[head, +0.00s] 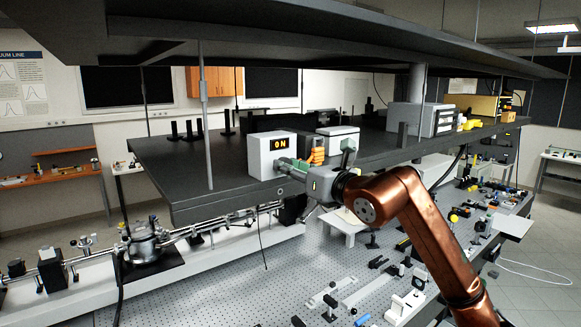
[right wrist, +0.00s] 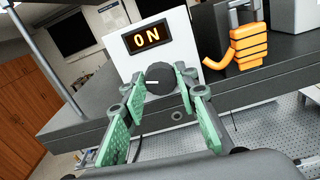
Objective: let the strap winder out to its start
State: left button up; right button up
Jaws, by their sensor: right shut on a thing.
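A white box (head: 261,158) with a lit display reading "ON" (head: 279,143) stands on the front edge of the dark raised shelf. In the right wrist view the box (right wrist: 120,63) carries a round black knob (right wrist: 168,75) below its display (right wrist: 148,38); a short white mark shows at the knob's left. My right gripper (head: 283,164) reaches the box's front, its green fingers (right wrist: 168,82) shut on the knob's two sides. An orange strap-like coil (head: 317,153) is right of the box, and its bent tail shows in the right wrist view (right wrist: 220,60). My left gripper is out of view.
A white-topped box (head: 338,138) and a grey cabinet (head: 421,119) stand farther right on the shelf (head: 200,178). A thin vertical rod (head: 206,120) rises left of the box. Below lies a perforated optics table (head: 270,270) with many parts.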

jog(key=shift+n, duration=0.3)
jog(key=n, duration=0.4)
jog(key=shift+n, duration=0.3)
jog(key=shift+c, duration=0.2)
jog(key=n+p, duration=0.1)
jog(key=n, duration=0.7)
jog(key=n+p, duration=0.1)
jog(key=n, duration=0.7)
jog(key=shift+s+a+f, duration=0.1)
jog(key=shift+a+f, duration=0.05)
jog(key=shift+f, duration=0.05)
jog(key=shift+o, duration=0.2)
jog(key=shift+n, duration=0.4)
jog(key=o, duration=1.1)
jog(key=v, duration=1.2)
